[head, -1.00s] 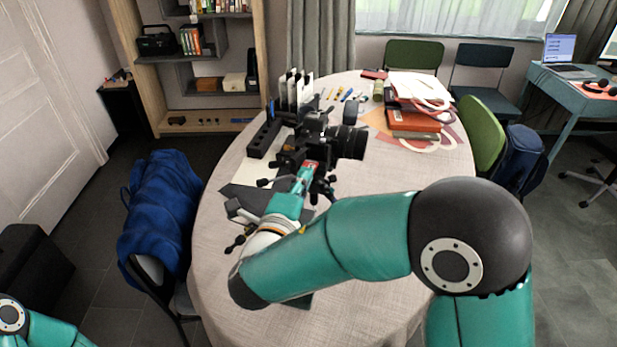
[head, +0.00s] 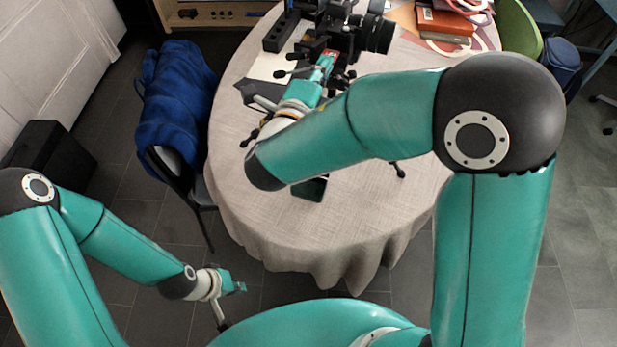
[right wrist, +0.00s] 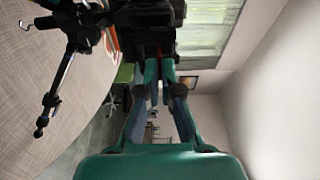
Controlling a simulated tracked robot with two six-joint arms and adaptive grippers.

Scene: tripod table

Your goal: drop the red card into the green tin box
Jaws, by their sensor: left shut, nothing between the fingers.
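I cannot make out the red card or the green tin box for certain. A dark flat thing with a greenish edge (head: 311,188) lies on the table, partly hidden under my right arm. My right gripper is at the black camera in the head view, largely hidden. In the right wrist view its fingers (right wrist: 159,80) point at a dark shape, and their gap is unclear. My left gripper (head: 240,288) is shut and empty, low beside the table's front left.
The round table (head: 240,150) bears a black camera (head: 350,25) on tripod legs near my right gripper. Orange and red books (head: 445,22) lie at the back right. A chair with a blue jacket (head: 178,95) stands left. The table's front is mostly clear.

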